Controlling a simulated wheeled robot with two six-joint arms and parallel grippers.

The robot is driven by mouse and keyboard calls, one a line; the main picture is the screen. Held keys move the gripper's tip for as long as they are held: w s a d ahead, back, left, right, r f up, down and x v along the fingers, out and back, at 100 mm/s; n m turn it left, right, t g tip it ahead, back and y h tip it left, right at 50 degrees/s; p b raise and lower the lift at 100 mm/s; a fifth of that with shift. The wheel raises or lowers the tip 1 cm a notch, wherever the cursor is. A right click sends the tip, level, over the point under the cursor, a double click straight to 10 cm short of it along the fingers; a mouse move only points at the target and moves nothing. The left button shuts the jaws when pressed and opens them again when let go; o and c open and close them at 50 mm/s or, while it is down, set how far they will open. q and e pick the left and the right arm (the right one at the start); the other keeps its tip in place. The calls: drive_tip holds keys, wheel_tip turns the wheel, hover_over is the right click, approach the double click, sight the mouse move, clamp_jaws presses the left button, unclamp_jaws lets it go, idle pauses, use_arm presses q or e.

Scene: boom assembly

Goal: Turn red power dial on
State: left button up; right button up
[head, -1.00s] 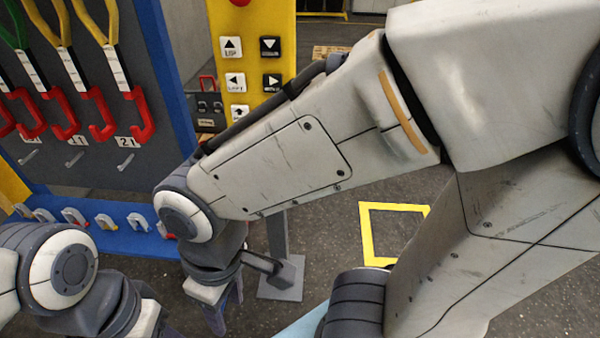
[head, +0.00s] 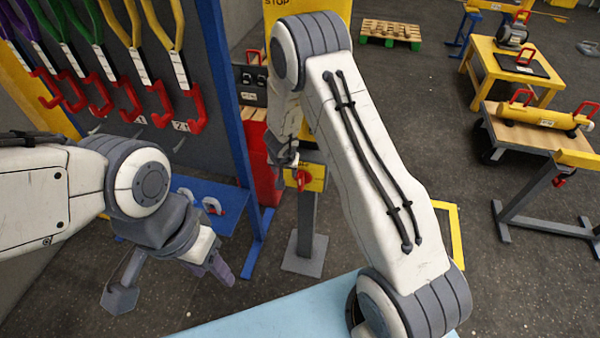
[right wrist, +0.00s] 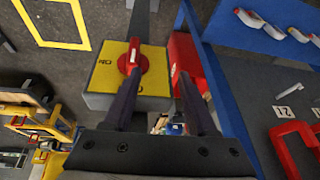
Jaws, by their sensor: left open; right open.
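The red dial (head: 304,180) sits on a yellow panel (head: 318,172) on top of a grey post. In the right wrist view the dial (right wrist: 131,58) shows a pale mark and stands on the yellow face (right wrist: 152,76). My right gripper (right wrist: 159,74) is open in front of the panel. One finger tip overlaps the dial's lower edge in that view; the other is beside the panel's right edge. I cannot tell whether they touch. In the head view my right gripper (head: 288,160) is partly hidden at the panel. My left gripper (head: 222,270) is low at the left, empty.
A tool board (head: 110,85) with red hooks and coloured handles stands at the left. A red box (head: 262,165) is beside the post. A light blue surface (head: 285,318) lies in front. Yellow tables and a cart (head: 540,140) stand at the right.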

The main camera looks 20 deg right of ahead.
drive_tip(key=m+h, duration=0.1)
hover_over(301, 183)
drive_tip(key=s+a, duration=0.2)
wheel_tip(301, 183, down, 3)
drive_tip(key=shift+g, duration=0.3)
drive_tip(key=x, duration=0.9)
drive_tip(key=shift+w+d+f, duration=0.2)
drive_tip(key=shift+d+f, duration=0.05)
drive_tip(key=shift+d, duration=0.05)
clamp_jaws()
